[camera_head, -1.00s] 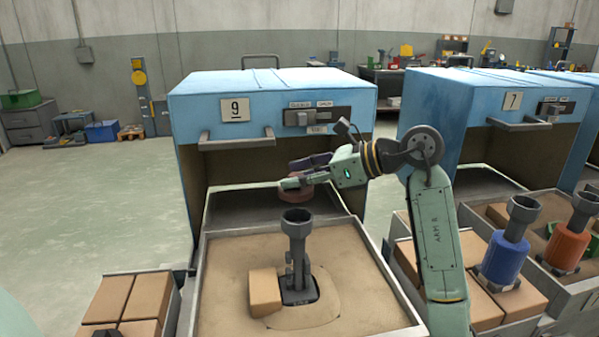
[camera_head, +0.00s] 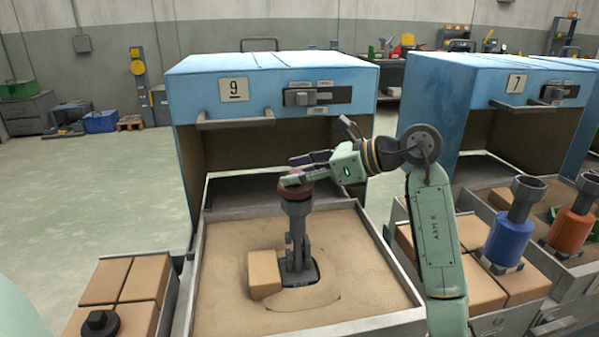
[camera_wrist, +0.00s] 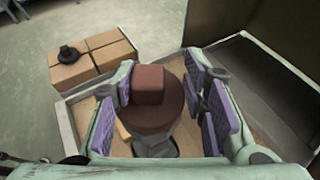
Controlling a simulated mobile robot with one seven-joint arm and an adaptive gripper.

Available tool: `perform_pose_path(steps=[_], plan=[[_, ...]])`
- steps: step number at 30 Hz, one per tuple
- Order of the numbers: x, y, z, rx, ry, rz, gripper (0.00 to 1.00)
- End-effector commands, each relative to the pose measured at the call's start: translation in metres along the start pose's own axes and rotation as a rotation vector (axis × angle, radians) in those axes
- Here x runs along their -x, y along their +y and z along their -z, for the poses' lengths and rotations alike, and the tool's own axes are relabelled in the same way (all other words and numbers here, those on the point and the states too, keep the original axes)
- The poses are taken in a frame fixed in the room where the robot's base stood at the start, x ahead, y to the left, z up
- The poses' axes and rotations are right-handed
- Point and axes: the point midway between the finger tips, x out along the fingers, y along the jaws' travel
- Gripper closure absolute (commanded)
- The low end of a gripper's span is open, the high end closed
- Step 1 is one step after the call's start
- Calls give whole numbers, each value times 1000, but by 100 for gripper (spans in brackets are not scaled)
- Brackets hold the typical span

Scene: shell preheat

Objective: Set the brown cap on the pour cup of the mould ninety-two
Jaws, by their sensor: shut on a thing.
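The brown cap (camera_head: 294,190), a round disc with a block-shaped knob, is at the mouth of the pour cup of the dark grey mould (camera_head: 297,225). It looks level and covers the cup's opening; whether it bears fully on the rim I cannot tell. My gripper (camera_head: 300,170) is shut on the cap from above. In the wrist view the cap (camera_wrist: 150,112) lies between the purple finger pads, with the grey cup partly showing below it. The mould stands upright in the sand tray (camera_head: 215,285). Its number is not readable.
A tan brick (camera_head: 264,272) leans beside the mould. The blue oven (camera_head: 270,95) marked 9 stands open behind the tray. Bricks with a black knobbed piece (camera_head: 98,322) are at lower left. Blue (camera_head: 508,240) and orange (camera_head: 572,228) moulds stand at right.

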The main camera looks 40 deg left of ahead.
Motion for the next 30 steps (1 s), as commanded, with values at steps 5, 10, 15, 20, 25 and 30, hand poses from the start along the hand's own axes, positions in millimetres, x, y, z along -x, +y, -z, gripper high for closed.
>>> perform_pose_path(steps=[5,10,15,20,25,30], plan=[[2,-1,1,0,1,2,89],[3,-1,1,0,0,0,89],[3,-1,1,0,0,0,57],[3,-1,1,0,0,0,46],[3,-1,1,0,0,0,37],[3,-1,1,0,0,0,37]])
